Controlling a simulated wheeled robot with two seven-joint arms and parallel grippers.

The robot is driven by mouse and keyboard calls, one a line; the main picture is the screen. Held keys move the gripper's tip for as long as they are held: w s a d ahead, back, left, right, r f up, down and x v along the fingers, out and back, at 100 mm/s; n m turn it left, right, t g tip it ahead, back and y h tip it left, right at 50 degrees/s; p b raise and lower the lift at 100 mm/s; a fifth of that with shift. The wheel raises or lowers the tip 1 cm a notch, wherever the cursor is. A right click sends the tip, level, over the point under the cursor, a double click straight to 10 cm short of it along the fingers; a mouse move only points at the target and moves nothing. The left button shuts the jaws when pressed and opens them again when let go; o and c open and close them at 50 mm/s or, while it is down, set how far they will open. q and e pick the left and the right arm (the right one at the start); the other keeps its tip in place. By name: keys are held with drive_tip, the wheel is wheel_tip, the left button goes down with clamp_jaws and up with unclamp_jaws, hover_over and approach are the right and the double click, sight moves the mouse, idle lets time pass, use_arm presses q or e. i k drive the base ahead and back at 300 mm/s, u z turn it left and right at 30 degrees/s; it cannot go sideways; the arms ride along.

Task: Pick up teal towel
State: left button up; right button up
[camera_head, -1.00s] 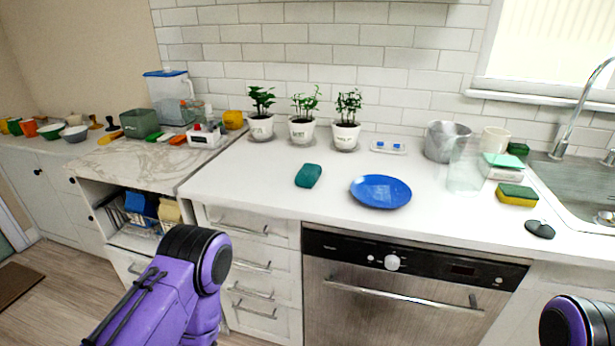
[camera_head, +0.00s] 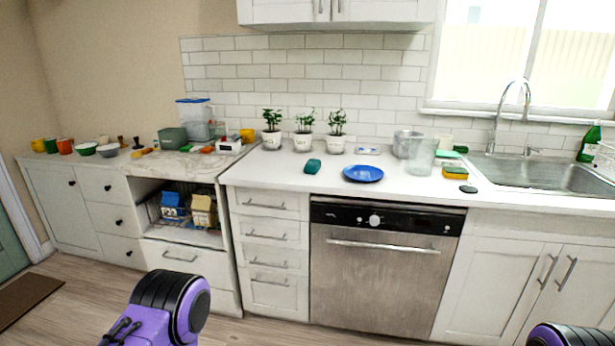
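The teal towel (camera_head: 312,166) is a small folded bundle lying on the white counter (camera_head: 275,175), just left of the blue plate (camera_head: 363,173). Nothing touches it. A purple and black link of my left arm shows at the bottom left, and one of my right arm shows at the bottom right corner. Both are low in front of the cabinets, well apart from the towel. Neither gripper shows in the view.
Three potted plants (camera_head: 304,141) stand behind the towel. A glass container (camera_head: 421,156), a grey pot (camera_head: 405,144) and a sponge (camera_head: 456,173) sit right of the plate, before the sink (camera_head: 540,175). The dishwasher (camera_head: 380,270) is closed below. Counter in front of the towel is clear.

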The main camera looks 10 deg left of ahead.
sight(313, 167)
drive_tip(key=z, duration=0.55)
drive_tip(key=i, duration=1.45)
drive_tip(key=u, duration=0.45)
